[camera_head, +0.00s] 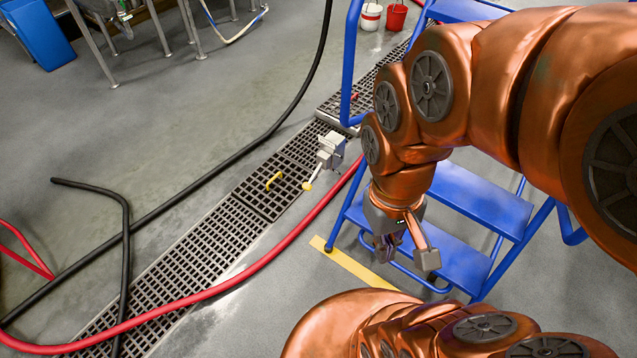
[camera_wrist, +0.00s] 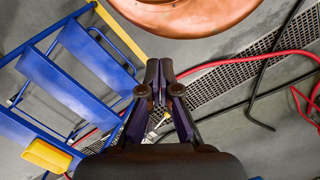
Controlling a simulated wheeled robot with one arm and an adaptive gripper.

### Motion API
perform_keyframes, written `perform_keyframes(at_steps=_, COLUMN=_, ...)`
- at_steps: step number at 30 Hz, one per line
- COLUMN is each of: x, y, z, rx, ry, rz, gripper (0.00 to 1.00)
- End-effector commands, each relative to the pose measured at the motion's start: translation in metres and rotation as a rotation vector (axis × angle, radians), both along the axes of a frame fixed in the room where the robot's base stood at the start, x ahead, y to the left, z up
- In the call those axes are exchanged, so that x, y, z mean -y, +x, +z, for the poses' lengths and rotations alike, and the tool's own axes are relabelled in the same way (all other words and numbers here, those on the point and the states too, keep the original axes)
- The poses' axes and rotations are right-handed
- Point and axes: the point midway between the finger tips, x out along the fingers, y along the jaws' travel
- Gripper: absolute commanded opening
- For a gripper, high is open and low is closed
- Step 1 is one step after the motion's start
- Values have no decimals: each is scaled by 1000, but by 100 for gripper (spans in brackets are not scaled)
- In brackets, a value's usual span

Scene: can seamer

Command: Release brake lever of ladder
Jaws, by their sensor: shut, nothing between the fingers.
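The blue ladder (camera_head: 478,195) stands behind my arm in the head view, with its steps partly hidden by the arm. It also shows at the left of the wrist view (camera_wrist: 72,82). A yellow block-like part (camera_wrist: 47,155) is at the lower left of the wrist view by the blue frame; I cannot tell whether it is the brake lever. A grey bracket (camera_head: 331,146) with a yellow-knobbed lever (camera_head: 308,186) is beside the ladder's left post. My gripper (camera_wrist: 159,80) is shut and empty, pointing down in front of the lower steps, apart from the bracket.
A red hose (camera_head: 255,265) and a black hose (camera_head: 220,160) cross the floor grating (camera_head: 215,240). A yellow handle (camera_head: 273,180) is on the grating. Red (camera_head: 396,16) and white (camera_head: 370,16) buckets stand at the back.

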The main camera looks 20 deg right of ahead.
Motion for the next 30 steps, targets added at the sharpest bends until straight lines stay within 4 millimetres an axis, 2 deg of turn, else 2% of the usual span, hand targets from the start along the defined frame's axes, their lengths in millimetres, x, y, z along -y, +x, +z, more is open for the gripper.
perform_keyframes(at_steps=4, x=-4, y=1, z=-7, rx=-13, ry=15, rz=0, gripper=0)
perform_keyframes(at_steps=7, x=-14, y=5, z=-20, rx=-45, ry=55, rz=0, gripper=0)
perform_keyframes(at_steps=14, x=-54, y=25, z=-64, rx=-170, ry=244, rz=-8, gripper=0)
perform_keyframes(at_steps=21, x=-93, y=54, z=-100, rx=-298, ry=477, rz=-44, gripper=0)
perform_keyframes(at_steps=30, x=-122, y=105, z=-140, rx=-422, ry=790, rz=-122, gripper=0)
